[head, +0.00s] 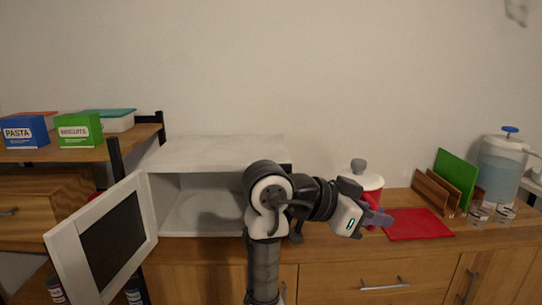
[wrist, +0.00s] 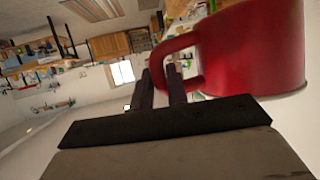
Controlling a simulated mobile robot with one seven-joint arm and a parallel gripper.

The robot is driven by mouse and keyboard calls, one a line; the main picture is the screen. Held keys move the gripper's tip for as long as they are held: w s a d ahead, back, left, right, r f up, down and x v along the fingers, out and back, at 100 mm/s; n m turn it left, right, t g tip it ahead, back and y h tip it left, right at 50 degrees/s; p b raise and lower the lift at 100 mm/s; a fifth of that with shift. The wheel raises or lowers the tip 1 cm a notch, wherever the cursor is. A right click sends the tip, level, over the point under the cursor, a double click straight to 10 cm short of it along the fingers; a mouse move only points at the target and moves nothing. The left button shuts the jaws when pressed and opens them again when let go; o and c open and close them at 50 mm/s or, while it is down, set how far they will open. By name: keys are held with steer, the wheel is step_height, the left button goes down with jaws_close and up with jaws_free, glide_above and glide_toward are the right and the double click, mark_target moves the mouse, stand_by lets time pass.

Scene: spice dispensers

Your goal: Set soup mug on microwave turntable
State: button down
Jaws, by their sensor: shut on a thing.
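The red soup mug (head: 372,196) is at the counter behind my gripper (head: 382,218), which partly hides it in the head view. In the wrist view the mug (wrist: 250,50) fills the upper right, and its loop handle (wrist: 178,46) lies at the fingertips of my gripper (wrist: 164,78). My gripper is shut on this handle. The head view does not show clearly whether the mug touches the counter. The white microwave (head: 218,150) stands open at centre left, with a faint round turntable (head: 203,212) on its floor, partly hidden by my arm.
The microwave door (head: 105,245) swings out to the left. A white top with a grey knob (head: 359,165) shows above the mug. A red mat (head: 418,224), green board (head: 456,178), wooden rack (head: 436,192) and water dispenser (head: 502,168) are to the right. The microwave cavity looks empty.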

steer(key=w+a+f+n+t+y, duration=0.3)
steer(key=a+f+n+y, duration=0.1)
steer(key=f, duration=1.5)
steer(key=w+a+f+n+t+y, duration=0.4)
steer(key=a+f+n, duration=0.2)
steer(key=f, duration=1.4)
steer(key=w+a+f+n+t+y, duration=0.3)
steer(key=a+f, duration=0.4)
steer(key=f, duration=1.3)
steer(key=shift+w+a+n+y, duration=0.4)
steer(key=shift+w+n+y, duration=0.05)
steer(key=shift+n+y, duration=0.65)
